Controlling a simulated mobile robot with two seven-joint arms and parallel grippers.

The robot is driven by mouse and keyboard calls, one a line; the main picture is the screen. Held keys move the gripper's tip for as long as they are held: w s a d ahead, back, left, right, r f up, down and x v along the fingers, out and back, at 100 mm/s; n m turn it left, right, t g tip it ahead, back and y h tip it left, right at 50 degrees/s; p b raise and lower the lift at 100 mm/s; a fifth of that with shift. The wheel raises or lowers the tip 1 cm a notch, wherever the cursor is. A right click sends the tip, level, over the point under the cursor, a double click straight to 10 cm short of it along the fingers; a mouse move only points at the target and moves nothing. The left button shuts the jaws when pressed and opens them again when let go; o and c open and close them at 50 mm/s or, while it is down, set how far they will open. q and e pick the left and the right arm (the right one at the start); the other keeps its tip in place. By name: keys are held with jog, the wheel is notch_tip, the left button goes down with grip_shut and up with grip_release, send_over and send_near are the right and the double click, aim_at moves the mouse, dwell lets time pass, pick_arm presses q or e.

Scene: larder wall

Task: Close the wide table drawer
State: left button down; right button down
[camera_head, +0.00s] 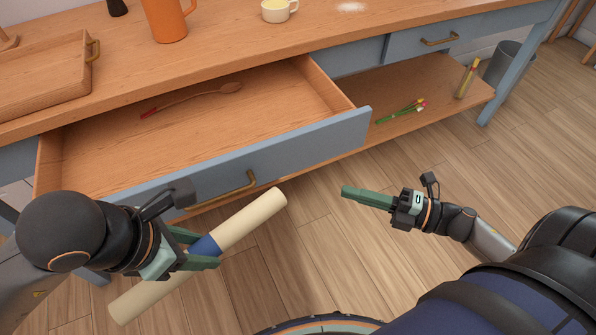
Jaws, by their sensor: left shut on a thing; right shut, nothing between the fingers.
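The wide table drawer (310,142) has a blue-grey front and is pulled well out of the wooden table (225,60). Its brass handle (238,189) is on the front face. A wooden spoon (200,93) with a red tip lies inside the drawer. My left gripper (212,251) is shut around the blue middle band of a cream roll (252,218), held in front of the drawer, near its handle; I cannot tell whether they touch. My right gripper (345,193) is shut and empty, right of the drawer front and apart from it.
On the tabletop are a wooden tray (45,85), an orange jug (167,20) and a cream cup (279,11). A smaller drawer (420,42) at right is shut. A grey bin (508,62) stands behind the table leg.

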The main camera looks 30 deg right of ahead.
aim_at(284, 161)
pick_arm(q)
jog(key=shift+f, duration=0.15)
pick_arm(e)
jog(key=shift+w+d+x, duration=0.35)
jog(key=shift+x, duration=1.7)
jog(key=shift+w+d+x, duration=0.35)
jog(key=shift+x, duration=1.7)
jog(key=shift+w+d+x, duration=0.35)
jog(key=shift+x, duration=1.7)
jog(key=shift+w, duration=0.15)
